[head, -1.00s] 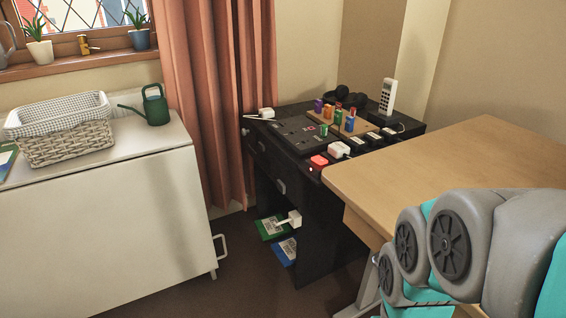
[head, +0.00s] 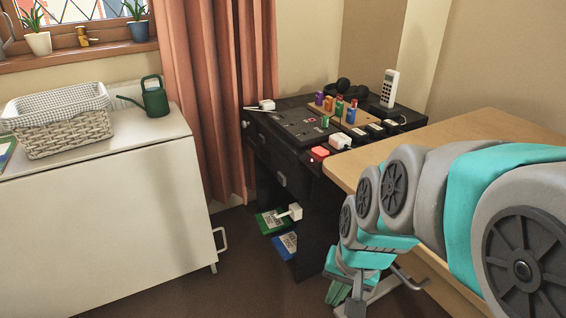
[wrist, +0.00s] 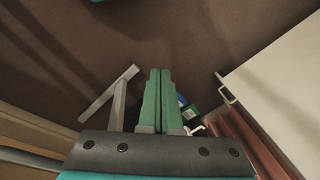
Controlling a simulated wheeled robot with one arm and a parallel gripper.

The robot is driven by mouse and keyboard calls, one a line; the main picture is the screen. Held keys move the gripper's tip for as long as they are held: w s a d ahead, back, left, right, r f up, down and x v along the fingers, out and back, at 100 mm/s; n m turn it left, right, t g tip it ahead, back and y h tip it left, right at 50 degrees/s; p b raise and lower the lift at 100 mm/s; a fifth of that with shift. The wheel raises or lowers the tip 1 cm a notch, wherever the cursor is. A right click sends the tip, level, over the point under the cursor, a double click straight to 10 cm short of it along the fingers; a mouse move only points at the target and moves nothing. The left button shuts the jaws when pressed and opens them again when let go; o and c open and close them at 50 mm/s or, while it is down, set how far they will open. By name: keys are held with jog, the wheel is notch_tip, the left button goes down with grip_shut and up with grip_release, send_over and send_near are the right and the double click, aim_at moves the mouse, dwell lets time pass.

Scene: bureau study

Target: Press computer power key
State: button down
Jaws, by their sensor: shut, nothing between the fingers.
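The black bureau (head: 315,208) stands against the back wall. A red block-like key (head: 319,153) sits at its front right edge, beside a white cube-like piece (head: 340,141); I cannot tell whether the red piece is the computer power key. No screen or computer case is plain to see. My gripper (head: 338,294) hangs low in front of the wooden desk, below and apart from the bureau top. In the wrist view its two green fingers (wrist: 160,72) are together and empty, over the brown floor. The red piece does not show in the wrist view.
The wooden desk (head: 470,128) is at right, close to my arm. A white cabinet (head: 100,220) at left carries a wicker basket (head: 62,140) and a green watering can (head: 155,100). Green (head: 270,222) and blue (head: 284,246) items lie low by the bureau.

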aim_at(282, 179)
jog(key=w+a+f+m+t+h+b, duration=0.2)
jog(key=w+a+m+t, duration=0.3)
jog(key=w, duration=0.7)
jog(key=w+a+f+m+t+h+b, duration=0.1)
jog(key=w+a+m+t, duration=0.4)
jog(key=w+a+m, duration=0.5)
jog(key=w+a+f+m+t+h+b, duration=0.2)
jog(key=w+a+m+t+b, duration=0.3)
jog(key=w+m, duration=0.5)
jog(key=shift+w+a+f+m+h+b, duration=0.35)
jog(key=shift+w+a+f, duration=0.6)
jog(key=shift+w, duration=1.2)
jog(key=shift+a+r, duration=0.1)
jog(key=shift+r, duration=0.15)
jog(key=w+d+b, duration=0.1)
jog(key=w+d, duration=0.3)
jog(key=d, duration=0.3)
jog(key=shift+w+d, duration=0.2)
jog(key=shift+d, duration=0.05)
